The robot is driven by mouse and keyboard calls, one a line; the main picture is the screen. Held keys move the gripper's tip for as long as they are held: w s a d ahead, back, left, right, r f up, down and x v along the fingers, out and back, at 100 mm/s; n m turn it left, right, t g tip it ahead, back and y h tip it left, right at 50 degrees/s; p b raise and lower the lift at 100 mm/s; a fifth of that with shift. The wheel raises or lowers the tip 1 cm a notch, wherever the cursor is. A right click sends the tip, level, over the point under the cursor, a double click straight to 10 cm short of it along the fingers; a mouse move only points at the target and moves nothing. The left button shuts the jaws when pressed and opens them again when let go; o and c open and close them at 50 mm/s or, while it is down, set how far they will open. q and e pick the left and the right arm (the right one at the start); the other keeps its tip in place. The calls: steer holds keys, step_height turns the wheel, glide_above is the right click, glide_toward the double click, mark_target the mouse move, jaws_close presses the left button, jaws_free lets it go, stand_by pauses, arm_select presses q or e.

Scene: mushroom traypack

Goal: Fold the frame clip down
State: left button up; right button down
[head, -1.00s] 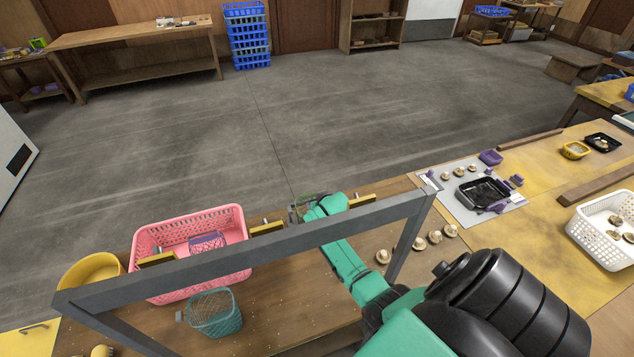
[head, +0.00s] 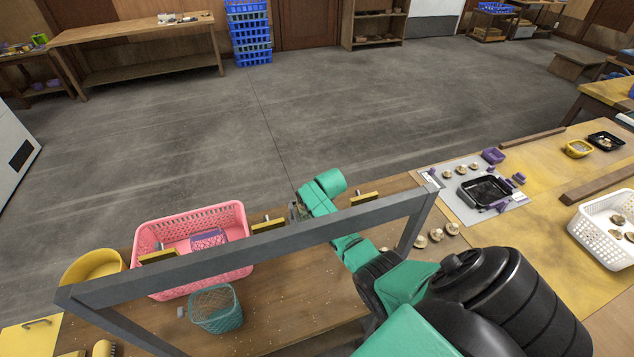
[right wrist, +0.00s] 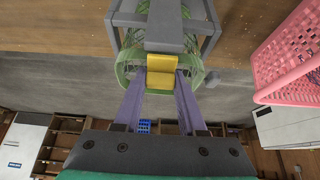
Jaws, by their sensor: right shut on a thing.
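A grey frame (head: 240,245) stands over the wooden table. Yellow clips sit along its top bar: one at the left (head: 158,257), one in the middle (head: 267,226) and one at the right (head: 363,198). In the right wrist view, a yellow clip (right wrist: 161,72) on the grey bar lies between the purple fingertips of my right gripper (right wrist: 162,80), which is shut on it. A green rim with netting (right wrist: 128,72) surrounds this spot. In the head view, my green wrist mostly hides that gripper, at the bar's far side. My left gripper is not in view.
A pink basket (head: 237,218) stands behind the frame, left of my right wrist. A teal basket (head: 216,312) and yellow bowl (head: 92,266) are nearby. Mushrooms (head: 436,235) lie right of the frame, by a grey mat (head: 452,188) with a black tray (head: 483,189).

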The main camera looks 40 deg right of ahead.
steer(key=shift+c, duration=2.4)
jaws_free()
steer(key=shift+s+a+f, duration=0.15)
steer(key=shift+s+f, duration=0.1)
steer(key=shift+f, duration=0.15)
steer(key=shift+w+r, duration=0.1)
steer(key=shift+r, duration=0.1)
steer(key=shift+r, duration=0.2)
steer(key=v, duration=0.7)
steer(key=shift+b, duration=0.4)
steer(key=shift+f, duration=0.1)
